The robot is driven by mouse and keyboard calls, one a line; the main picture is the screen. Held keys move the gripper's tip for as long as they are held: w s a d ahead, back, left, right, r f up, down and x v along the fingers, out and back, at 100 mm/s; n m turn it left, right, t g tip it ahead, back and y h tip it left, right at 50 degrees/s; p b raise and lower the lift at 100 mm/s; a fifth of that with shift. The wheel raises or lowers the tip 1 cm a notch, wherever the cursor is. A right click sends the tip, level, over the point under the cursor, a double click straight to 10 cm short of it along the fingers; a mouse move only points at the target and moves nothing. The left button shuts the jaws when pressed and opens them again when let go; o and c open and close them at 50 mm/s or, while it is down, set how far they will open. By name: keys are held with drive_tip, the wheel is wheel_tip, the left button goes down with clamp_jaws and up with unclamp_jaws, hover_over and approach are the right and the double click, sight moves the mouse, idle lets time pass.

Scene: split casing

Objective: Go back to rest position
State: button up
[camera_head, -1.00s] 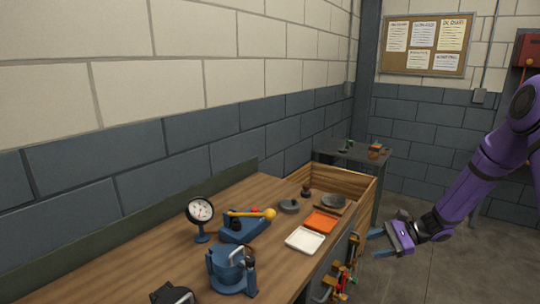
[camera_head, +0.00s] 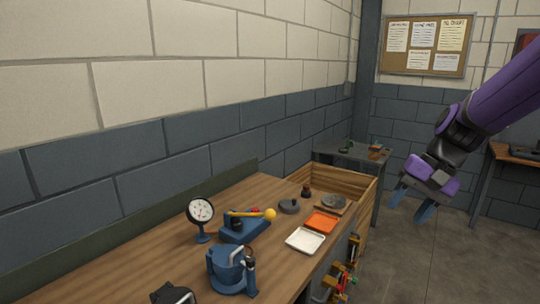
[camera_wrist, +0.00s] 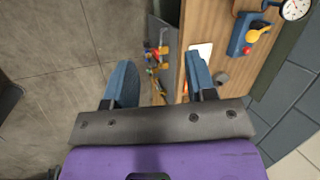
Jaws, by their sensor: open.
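My gripper (camera_head: 411,203) is in the air to the right of the workbench (camera_head: 130,249), over the floor in the head view. Its two blue fingers are spread apart and point down and a little left. In the wrist view my gripper (camera_wrist: 160,85) also shows open, with nothing between the fingers. My purple arm reaches in from the upper right of the head view.
The bench holds a dial gauge (camera_head: 201,211), a blue lever press (camera_head: 240,229), a blue fixture (camera_head: 228,272), a white tray (camera_head: 305,240) and an orange tray (camera_head: 321,223). Tools (camera_head: 342,280) hang at its side. A small table (camera_head: 352,152) stands behind. Floor (camera_head: 440,270) is clear.

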drive_tip(key=s+d+r+n+t+h, duration=0.1)
drive_tip(key=s+r, duration=0.3)
drive_tip(key=s, duration=0.4)
drive_tip(key=s+d+r+n+t+h, duration=0.1)
drive_tip(key=s+r+n+t+h, duration=0.2)
drive_tip(key=s, duration=0.6)
drive_tip(key=shift+s+d+r+n+t+h, duration=0.15)
drive_tip(key=shift+d+r+n+t+h, duration=0.2)
drive_tip(key=shift+r+t, duration=0.4)
